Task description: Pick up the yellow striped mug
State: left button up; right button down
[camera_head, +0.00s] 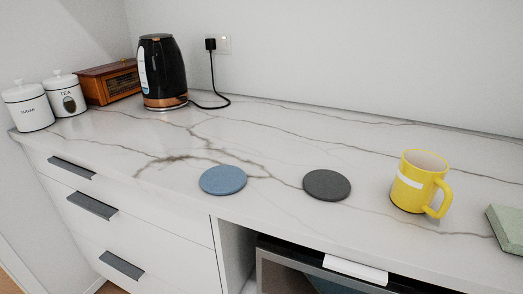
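The yellow mug (410,188) stands upright on the right part of the marble counter. It has a white band around its side, and its handle points to the front right. Its opening faces up, and the inside looks pale. Nothing touches it. Neither of my grippers shows in the head view.
A dark grey round coaster (327,185) and a blue one (223,180) lie left of the mug. A green block (507,228) lies right of it. A black kettle (162,72), wooden box (109,82) and white canisters (28,107) stand back left on the counter (270,130).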

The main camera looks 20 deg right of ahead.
aim_at(420, 175)
jog(key=z, duration=1.45)
